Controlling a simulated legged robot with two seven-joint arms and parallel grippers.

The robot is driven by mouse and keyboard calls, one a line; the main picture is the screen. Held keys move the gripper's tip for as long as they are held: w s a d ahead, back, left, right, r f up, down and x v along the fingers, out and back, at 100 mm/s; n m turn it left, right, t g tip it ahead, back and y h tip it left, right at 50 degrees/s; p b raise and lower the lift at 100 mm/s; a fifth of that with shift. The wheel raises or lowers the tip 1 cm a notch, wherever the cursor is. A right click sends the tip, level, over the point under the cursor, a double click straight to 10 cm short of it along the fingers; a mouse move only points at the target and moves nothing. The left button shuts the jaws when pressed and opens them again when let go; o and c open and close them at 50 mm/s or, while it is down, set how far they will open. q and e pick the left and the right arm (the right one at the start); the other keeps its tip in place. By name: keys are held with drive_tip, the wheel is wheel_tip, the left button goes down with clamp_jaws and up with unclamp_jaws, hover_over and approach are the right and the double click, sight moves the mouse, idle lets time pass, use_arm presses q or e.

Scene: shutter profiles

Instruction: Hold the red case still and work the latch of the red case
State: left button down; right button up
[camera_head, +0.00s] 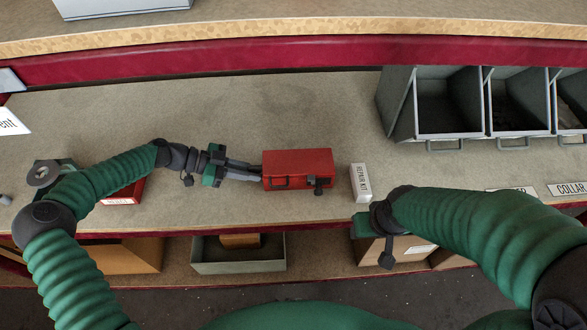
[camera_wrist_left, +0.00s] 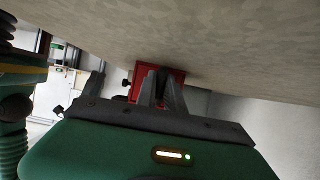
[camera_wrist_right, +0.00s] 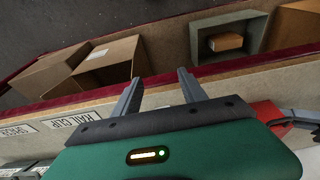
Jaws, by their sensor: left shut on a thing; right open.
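The red case (camera_head: 297,163) sits on the worktop in the middle of the head view. My right gripper (camera_wrist_right: 160,85) is open and empty near the front edge of the worktop, right of the case. In the right wrist view part of the red case (camera_wrist_right: 268,113) shows at the right, clear of the fingers.
A white repair kit box (camera_head: 360,182) stands right of the case. A red box (camera_head: 124,194) lies behind my left arm. Grey bins (camera_head: 448,128) stand at the back right. A grey tray (camera_head: 238,266) and cardboard boxes (camera_wrist_right: 110,62) are on the lower shelf.

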drive_tip(key=shift+c, duration=1.1)
drive_tip(key=shift+d+r+m, duration=0.15)
drive_tip(key=shift+d+m, duration=0.1)
drive_tip(key=shift+m, duration=0.55)
drive_tip(key=shift+c, duration=1.1)
drive_tip(key=m+y, duration=0.1)
drive_tip(key=m, duration=0.1)
drive_tip(key=w+r+m+g, duration=0.1)
drive_tip(key=m, duration=0.2)
drive_tip(key=d+m+g+y, duration=0.1)
drive_tip(key=m, duration=0.2)
drive_tip(key=shift+w+r+y, duration=0.3)
drive_tip(key=shift+r, duration=0.1)
drive_tip(key=c, duration=0.5)
drive_tip(key=w+r+m+y, duration=0.1)
drive_tip(key=m, duration=0.1)
drive_tip(key=w+r+m+y, duration=0.1)
drive_tip(key=m, duration=0.1)
drive_tip(key=shift+a, duration=0.1)
clamp_jaws()
drive_tip(key=w+r+m+t+y, duration=0.1)
drive_tip(key=w+r+m+y, duration=0.3)
drive_tip(key=r+m, duration=0.3)
drive_tip(key=shift+w+d+r+t, duration=0.15)
drive_tip(key=shift+w+d+t, duration=0.15)
drive_tip(key=shift+w+d, duration=0.25)
drive_tip(key=shift+w+a, duration=0.1)
drive_tip(key=shift+a, duration=0.05)
